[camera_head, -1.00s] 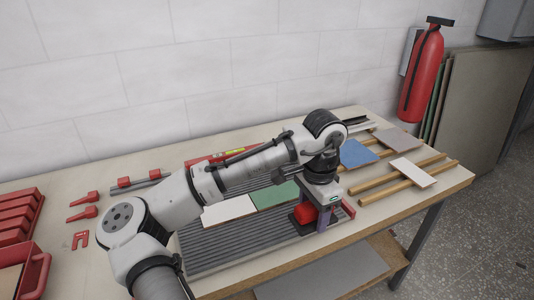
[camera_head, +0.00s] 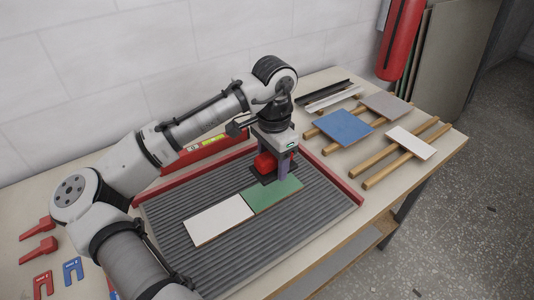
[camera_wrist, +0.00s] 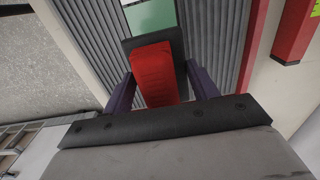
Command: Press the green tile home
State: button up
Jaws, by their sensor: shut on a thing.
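The green tile (camera_head: 275,193) lies on the grey ribbed bed, end to end with a white tile (camera_head: 218,220); I cannot make out a gap between them. My gripper (camera_head: 274,172) is shut on the red handle (camera_head: 264,163) of a tool with a black plate. It holds the tool at the tile's wall-side edge. In the wrist view, the purple fingers flank the red handle (camera_wrist: 157,75), and the green tile (camera_wrist: 150,16) shows past the black plate (camera_wrist: 129,44). I cannot tell whether the plate touches the tile.
A red rail (camera_head: 342,176) edges the ribbed bed (camera_head: 290,240) at right, another runs behind. A blue tile (camera_head: 344,127), a grey tile and a small white tile rest on wooden bars at right. Red and blue pieces (camera_head: 73,270) lie at left.

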aim_at(273, 190)
jog(key=shift+f+b, duration=2.6)
jog(key=shift+f, duration=0.25)
jog(key=shift+s+f+b, duration=0.1)
jog(key=shift+f+b, duration=0.3)
jog(key=shift+f, duration=0.55)
jog(key=shift+r, duration=0.1)
notch_tip(273, 190, up, 6)
jog(key=p, duration=0.6)
